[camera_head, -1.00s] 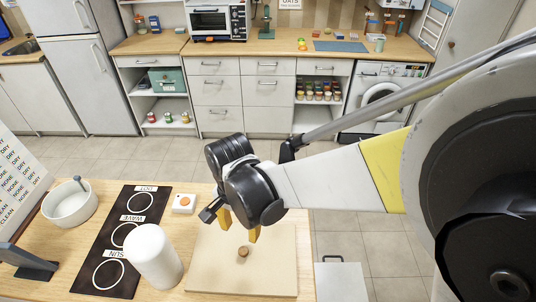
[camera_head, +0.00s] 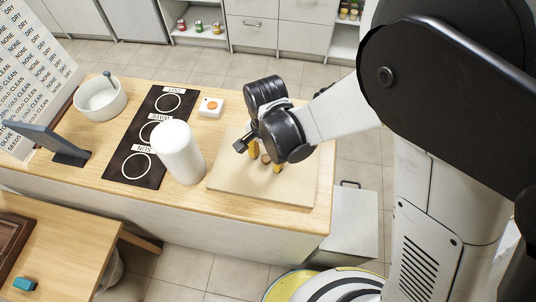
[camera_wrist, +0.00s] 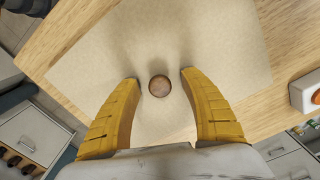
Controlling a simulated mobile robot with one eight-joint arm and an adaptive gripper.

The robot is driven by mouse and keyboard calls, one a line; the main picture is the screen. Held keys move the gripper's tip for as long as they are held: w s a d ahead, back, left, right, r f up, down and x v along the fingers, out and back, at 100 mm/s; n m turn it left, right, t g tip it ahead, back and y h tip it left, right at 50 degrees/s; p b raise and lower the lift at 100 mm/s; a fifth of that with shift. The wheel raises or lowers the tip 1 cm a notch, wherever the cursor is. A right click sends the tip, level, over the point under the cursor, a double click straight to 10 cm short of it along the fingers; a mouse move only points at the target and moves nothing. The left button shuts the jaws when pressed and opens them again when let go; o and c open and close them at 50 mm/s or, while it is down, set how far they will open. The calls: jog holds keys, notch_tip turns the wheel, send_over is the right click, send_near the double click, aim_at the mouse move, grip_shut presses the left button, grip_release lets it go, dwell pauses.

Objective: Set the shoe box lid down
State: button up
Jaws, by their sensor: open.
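The lid (camera_head: 226,184) is a flat beige board with a small round wooden knob (camera_wrist: 159,86) in its middle. It lies flat on the wooden counter, near the counter's right end in the head view. My gripper (camera_head: 265,160) is over the lid with its yellow fingers pointing down. In the wrist view the gripper (camera_wrist: 159,77) is open, one finger on each side of the knob, with a gap on both sides. Whether the fingertips touch the board cannot be told.
Left of the lid stand a white cylinder (camera_head: 177,153), a dark panel with ringed spots (camera_head: 139,167) and a small white box with an orange button (camera_head: 210,107). A white bowl (camera_head: 99,101) and a grey stand (camera_head: 55,146) are farther left. A lower table (camera_head: 60,255) stands in front.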

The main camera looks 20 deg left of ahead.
jog(key=shift+c, duration=0.6)
grip_shut()
jog(key=shift+r, duration=0.1)
